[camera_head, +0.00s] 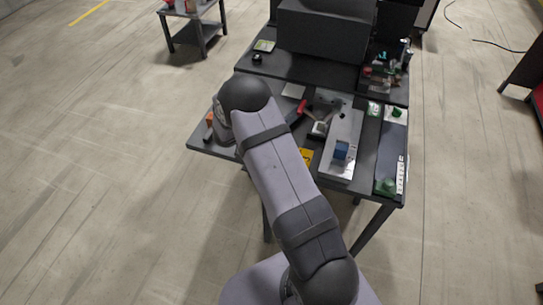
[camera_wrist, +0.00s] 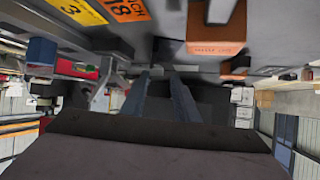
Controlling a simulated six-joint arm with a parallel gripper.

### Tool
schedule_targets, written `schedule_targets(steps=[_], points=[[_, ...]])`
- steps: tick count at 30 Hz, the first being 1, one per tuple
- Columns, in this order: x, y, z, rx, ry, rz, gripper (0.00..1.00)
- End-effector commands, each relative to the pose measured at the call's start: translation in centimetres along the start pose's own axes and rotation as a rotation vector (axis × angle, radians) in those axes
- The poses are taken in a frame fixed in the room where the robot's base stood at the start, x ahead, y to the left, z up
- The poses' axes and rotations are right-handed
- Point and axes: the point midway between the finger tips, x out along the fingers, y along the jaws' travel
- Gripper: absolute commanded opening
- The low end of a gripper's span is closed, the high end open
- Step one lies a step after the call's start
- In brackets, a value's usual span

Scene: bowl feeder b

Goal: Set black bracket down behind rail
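My gripper (camera_wrist: 163,73) shows in the wrist view as two grey fingers pointing up the picture, with a narrow gap between them. A dark shape (camera_wrist: 170,47) lies at or just beyond the fingertips; I cannot tell whether it is the black bracket or whether it is gripped. In the head view my arm hides the gripper. No black bracket is clearly recognisable there. A long light-grey metal piece (camera_head: 345,124) on the right of the front table, with a blue block (camera_head: 341,151) on it, may be the rail; I cannot be sure.
An orange-brown block (camera_wrist: 216,27) is right of the fingertips in the wrist view, and yellow and orange labels (camera_wrist: 75,9) are upper left. In the head view a red-handled tool (camera_head: 298,112) and green parts (camera_head: 388,186) lie on the table. A large dark box (camera_head: 325,30) stands behind.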

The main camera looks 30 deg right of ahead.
Motion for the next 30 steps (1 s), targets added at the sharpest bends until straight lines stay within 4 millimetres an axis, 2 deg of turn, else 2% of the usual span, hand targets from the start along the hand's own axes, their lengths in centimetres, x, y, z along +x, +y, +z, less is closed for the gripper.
schedule_targets(steps=[5,8,9,11,13,15,17,18,21,24,27,30], points=[[-3.2,-4.1,-1.1,-0.029,-0.09,-0.218,0.28],[-7.0,-6.6,-1.0,-0.086,-0.19,-0.396,0.28],[-9.0,-7.2,-0.8,-0.119,-0.238,-0.466,0.28],[-12.2,-7.4,0.1,-0.186,-0.321,-0.564,0.28],[-16.1,-6.4,1.4,-0.278,-0.422,-0.657,0.28],[-19.8,-4.2,2.9,-0.387,-0.525,-0.722,0.28],[-22.6,-1.5,4.2,-0.486,-0.61,-0.753,0.28],[-24.2,0.7,5.0,-0.555,-0.663,-0.761,0.28],[-27.1,6.5,6.6,-0.716,-0.775,-0.743,0.28],[-28.8,12.0,7.5,-0.85,-0.855,-0.694,0.28],[-29.5,16.2,7.8,-0.947,-0.906,-0.638,0.28],[-29.9,18.8,7.8,-1.004,-0.932,-0.598,0.28]])
